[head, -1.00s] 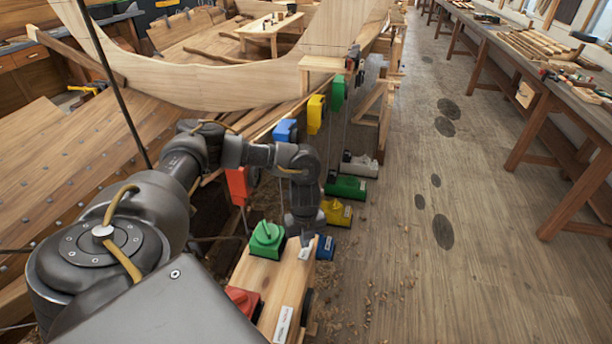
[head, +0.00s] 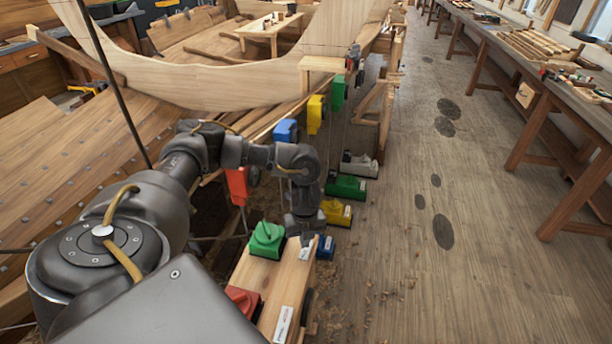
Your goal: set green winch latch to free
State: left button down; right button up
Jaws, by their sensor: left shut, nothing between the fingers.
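A green latch block (head: 267,240) with a raised handle sits on top of the pale wooden beam (head: 270,275) in the lower middle of the head view. I cannot read its setting. My left gripper (head: 307,246) points down at the beam's right edge, just right of the green block and apart from it. It is shut and looks empty; the arm partly hides what lies behind it. A green winch (head: 346,188) stands on the floor farther back, and a green block (head: 339,92) hangs above. My right gripper is not in view.
A red block (head: 243,300) sits nearer on the same beam, partly behind my arm. Blue (head: 325,247) and yellow (head: 336,212) units stand close to my gripper. An orange-red block (head: 237,185) is left of my wrist. The floor (head: 400,270) to the right is open.

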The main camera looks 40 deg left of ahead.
aim_at(305, 252)
pick_arm(q)
jog(key=shift+f+b, duration=1.1)
jog(key=shift+f, duration=0.65)
dwell(0.6)
jog(key=shift+r, duration=0.1)
notch_tip(305, 252, up, 7)
jog(key=p, duration=0.7)
dwell(0.4)
jog(key=shift+d, duration=0.1)
